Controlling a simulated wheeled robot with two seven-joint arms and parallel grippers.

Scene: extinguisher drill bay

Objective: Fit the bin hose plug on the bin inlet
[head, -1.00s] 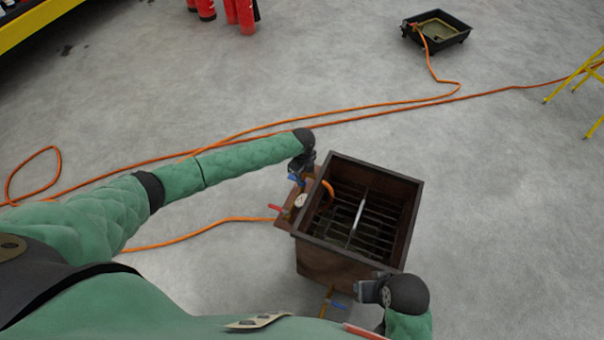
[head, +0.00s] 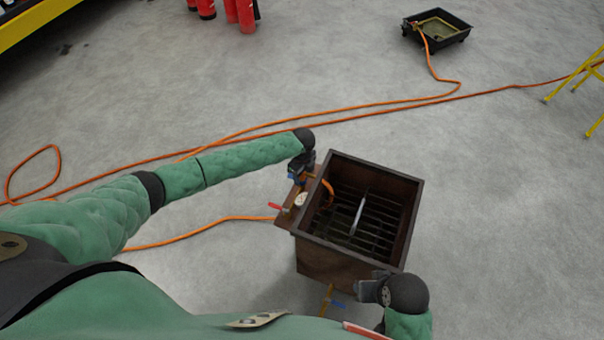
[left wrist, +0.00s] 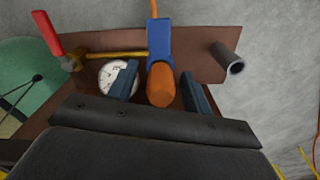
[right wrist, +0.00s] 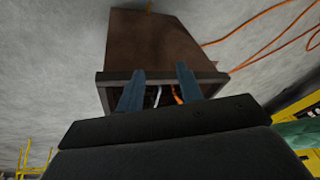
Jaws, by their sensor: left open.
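The blue hose plug (left wrist: 160,40) shows in the left wrist view with an orange hose (left wrist: 153,8) beyond it and a rounded orange piece (left wrist: 160,86) at its near end. My left gripper (head: 298,172) is at the bin's left side. Its fingers (left wrist: 157,88) stand open on either side of the orange piece. The brown bin (head: 323,265) has a grate inside. I cannot tell whether the plug is seated on an inlet. A grey pipe stub (left wrist: 232,62) sits right of the plug. My right gripper (head: 370,291) is open and empty by the bin's near right corner.
A gauge (left wrist: 117,77) and a red-handled valve (left wrist: 47,32) are on the brown side panel (left wrist: 190,62). Orange hoses (head: 383,106) cross the floor. A black tray (head: 437,30), red extinguishers (head: 241,14) and a yellow stand (head: 589,80) are farther off. The floor right of the bin is clear.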

